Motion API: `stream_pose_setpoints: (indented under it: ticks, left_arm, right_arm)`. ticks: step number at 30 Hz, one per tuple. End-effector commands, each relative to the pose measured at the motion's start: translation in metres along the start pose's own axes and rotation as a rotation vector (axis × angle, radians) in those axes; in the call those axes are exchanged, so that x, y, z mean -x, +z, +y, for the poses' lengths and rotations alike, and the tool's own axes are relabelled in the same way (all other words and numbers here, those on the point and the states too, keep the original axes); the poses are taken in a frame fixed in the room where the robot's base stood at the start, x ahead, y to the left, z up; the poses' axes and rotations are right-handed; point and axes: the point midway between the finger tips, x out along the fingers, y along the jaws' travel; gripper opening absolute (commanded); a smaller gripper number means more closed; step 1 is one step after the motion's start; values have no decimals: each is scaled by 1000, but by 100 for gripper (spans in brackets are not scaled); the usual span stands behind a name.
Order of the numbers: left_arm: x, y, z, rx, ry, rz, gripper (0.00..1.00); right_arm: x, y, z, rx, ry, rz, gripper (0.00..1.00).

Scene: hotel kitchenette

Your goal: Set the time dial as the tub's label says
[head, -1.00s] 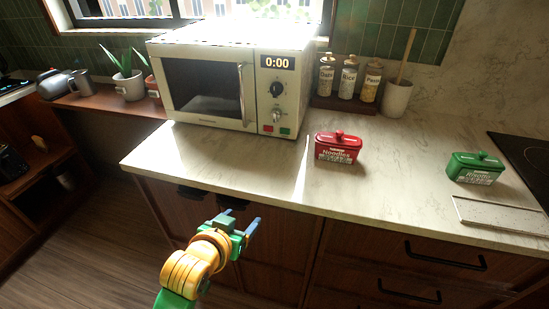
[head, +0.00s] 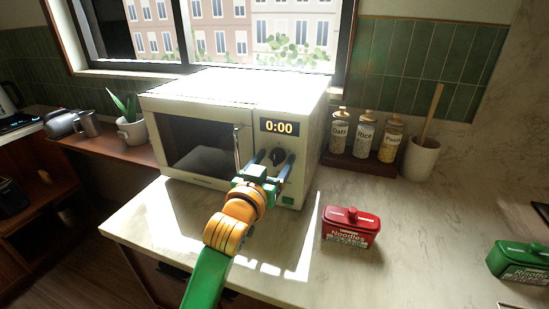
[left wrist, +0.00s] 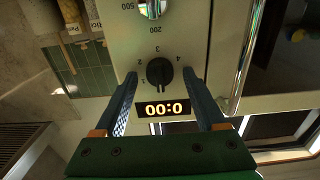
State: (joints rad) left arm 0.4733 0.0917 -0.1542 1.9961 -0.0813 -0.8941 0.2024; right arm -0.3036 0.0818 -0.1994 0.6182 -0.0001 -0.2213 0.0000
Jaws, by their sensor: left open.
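The white microwave (head: 215,105) stands on the counter with its door shut; its display (head: 279,127) reads 0:00. The black time dial (head: 278,155) sits below the display. In the left wrist view, upside down, the time dial (left wrist: 158,76) has numbers 1 to 4 around it. My left gripper (head: 272,162) is open in front of the panel, its fingers on either side of the dial; I cannot tell whether they touch it. The red Noodles tub (head: 350,228) and green Risotto tub (head: 522,262) stand on the counter; their small label print is unreadable. My right gripper is not in view.
A second knob (left wrist: 152,8), marked 200 and 500, shows in the left wrist view. Oats, rice and pasta jars (head: 364,137) and a utensil crock (head: 420,158) stand right of the microwave. The counter between microwave and red tub is clear.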

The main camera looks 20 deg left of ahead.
Motion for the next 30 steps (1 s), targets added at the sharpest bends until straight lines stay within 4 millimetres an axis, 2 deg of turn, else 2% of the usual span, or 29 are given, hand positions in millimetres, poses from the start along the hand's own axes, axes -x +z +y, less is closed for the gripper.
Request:
stream_pose_setpoints:
  ticks: [6,7,12,15,23,30]
  left_arm:
    - [-1,0,0,0,0,-1,73]
    - [-1,1,0,0,0,-1,70]
    - [-1,1,0,0,0,-1,24]
    - [-1,1,0,0,0,-1,0]
    - [-1,0,0,-21,0,-3,0]
    - [-1,-2,0,-141,1,-4,0]
  right_arm:
    - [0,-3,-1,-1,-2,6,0]
    - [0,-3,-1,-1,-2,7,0]
    - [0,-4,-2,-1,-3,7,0]
    - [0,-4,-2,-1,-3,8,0]
    - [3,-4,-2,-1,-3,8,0]
    - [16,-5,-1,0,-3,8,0]
